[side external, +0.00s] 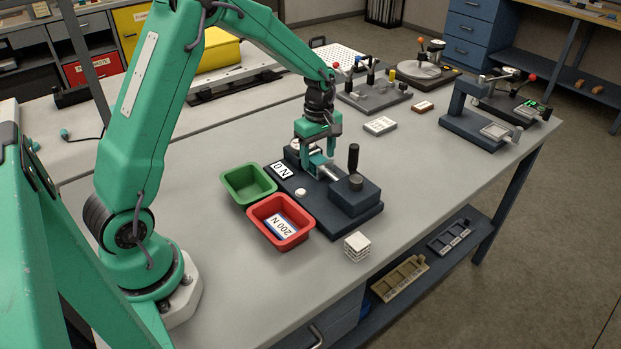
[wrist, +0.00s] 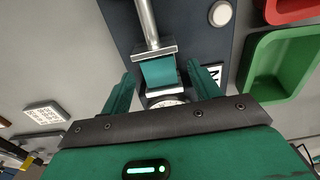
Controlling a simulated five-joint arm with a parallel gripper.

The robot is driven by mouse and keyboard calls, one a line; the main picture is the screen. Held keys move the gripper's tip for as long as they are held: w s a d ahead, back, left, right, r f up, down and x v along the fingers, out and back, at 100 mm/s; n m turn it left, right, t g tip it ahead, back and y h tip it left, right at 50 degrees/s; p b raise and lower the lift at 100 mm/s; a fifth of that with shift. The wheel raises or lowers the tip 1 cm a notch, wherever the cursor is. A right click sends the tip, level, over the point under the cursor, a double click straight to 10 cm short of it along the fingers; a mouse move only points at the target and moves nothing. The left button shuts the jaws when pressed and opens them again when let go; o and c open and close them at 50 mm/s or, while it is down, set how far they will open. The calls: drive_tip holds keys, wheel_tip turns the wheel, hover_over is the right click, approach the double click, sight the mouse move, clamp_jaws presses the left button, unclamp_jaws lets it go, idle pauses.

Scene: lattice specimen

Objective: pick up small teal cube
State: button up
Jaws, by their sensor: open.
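The small teal cube (wrist: 158,72) sits between two metal plates of a dark clamping fixture (wrist: 180,30), one plate on the end of a metal rod. In the side external view a teal patch (side external: 317,161) beneath my gripper appears to be the cube, but its edges are hard to tell from my fingers. My gripper (side external: 318,150) points down over the fixture. In the wrist view my gripper (wrist: 160,75) is open, with one finger on each side of the cube and visible gaps between. It holds nothing.
A white lattice cube (side external: 357,246) lies in front. The fixture's block with an upright black handle (side external: 353,158) stands close right of my gripper.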

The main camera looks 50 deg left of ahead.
drive_tip(key=shift+f, duration=1.1)
drive_tip(key=shift+c, duration=0.2)
drive_tip(key=c, duration=1)
